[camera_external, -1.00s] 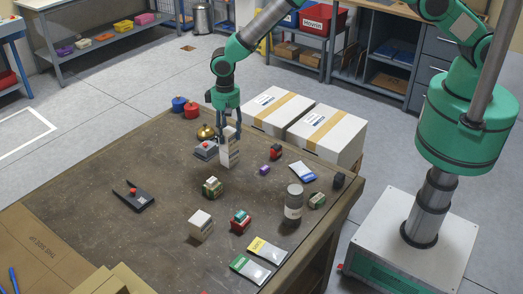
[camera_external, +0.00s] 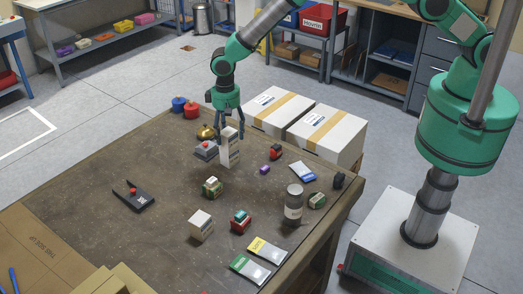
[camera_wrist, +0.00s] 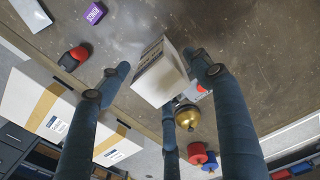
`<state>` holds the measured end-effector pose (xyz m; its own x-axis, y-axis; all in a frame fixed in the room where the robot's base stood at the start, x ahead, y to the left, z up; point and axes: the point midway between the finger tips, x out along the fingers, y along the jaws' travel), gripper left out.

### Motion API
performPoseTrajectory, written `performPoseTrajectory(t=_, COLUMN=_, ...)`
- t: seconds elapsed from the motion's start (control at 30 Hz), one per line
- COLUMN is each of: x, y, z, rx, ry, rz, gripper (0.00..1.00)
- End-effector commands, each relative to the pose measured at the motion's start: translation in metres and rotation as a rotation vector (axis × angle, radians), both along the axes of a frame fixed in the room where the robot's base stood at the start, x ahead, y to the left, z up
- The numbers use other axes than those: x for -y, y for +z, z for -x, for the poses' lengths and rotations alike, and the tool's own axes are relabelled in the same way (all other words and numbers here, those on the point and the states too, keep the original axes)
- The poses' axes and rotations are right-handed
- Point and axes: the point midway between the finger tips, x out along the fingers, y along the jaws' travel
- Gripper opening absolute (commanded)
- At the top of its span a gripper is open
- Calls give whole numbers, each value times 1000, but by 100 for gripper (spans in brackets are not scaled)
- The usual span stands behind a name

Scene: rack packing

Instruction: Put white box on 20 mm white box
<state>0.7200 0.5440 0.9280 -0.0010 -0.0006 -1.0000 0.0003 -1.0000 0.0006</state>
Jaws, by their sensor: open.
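A tall white box (camera_external: 230,152) with printed sides stands upright near the table's far edge. My gripper (camera_external: 229,128) is directly above it, fingers pointing down around its top. In the wrist view the white box (camera_wrist: 160,75) lies between the spread fingers of my gripper (camera_wrist: 155,85), with gaps visible beside it. The gripper is open. A second, shorter white box (camera_external: 200,226) sits near the middle front of the table, apart from the gripper. I cannot read a 20 mm marking on either box.
A grey block (camera_external: 206,150) and a brass object (camera_external: 205,132) stand close to the tall box. Red (camera_external: 191,111) and blue pots are behind. A grey jar (camera_external: 293,203), packets (camera_external: 265,250) and small boxes lie to the right and front. The left middle of the table (camera_external: 90,180) is largely clear.

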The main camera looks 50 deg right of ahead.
Motion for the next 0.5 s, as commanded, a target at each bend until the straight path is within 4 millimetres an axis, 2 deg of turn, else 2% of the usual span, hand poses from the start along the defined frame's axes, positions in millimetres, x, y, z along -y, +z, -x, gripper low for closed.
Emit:
performPoseTrajectory(t=0.27, x=-1, y=28, z=-1, rx=2, ry=0, rz=-2, gripper=64)
performPoseTrajectory(t=0.5, x=-1, y=66, z=-1, rx=3, ry=0, rz=-2, gripper=64)
